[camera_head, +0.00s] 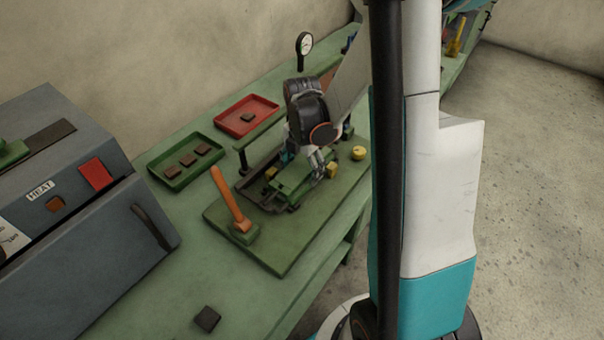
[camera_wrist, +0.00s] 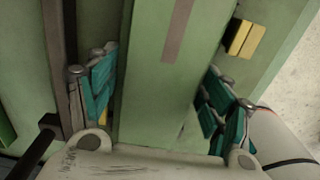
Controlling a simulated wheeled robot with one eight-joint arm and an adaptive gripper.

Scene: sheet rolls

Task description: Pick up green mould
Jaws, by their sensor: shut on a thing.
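The green mould (camera_head: 294,178) is a long green block on the press at the middle of the bench. It fills the middle of the wrist view (camera_wrist: 172,85), with a brownish stripe along its top. My gripper (camera_head: 314,163) comes down on it from above. In the wrist view my gripper (camera_wrist: 160,95) has its teal-padded fingers on either side of the mould, shut on it. The mould's underside is hidden, so I cannot tell whether it touches the press bed.
Yellow blocks (camera_wrist: 244,38) sit right of the mould. An orange-handled lever (camera_head: 230,198) stands at the front left of the green base plate (camera_head: 283,250). A green tray (camera_head: 165,178) with brown pieces, a red tray (camera_head: 262,103) and a grey heater box (camera_head: 90,240) stand left and behind.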

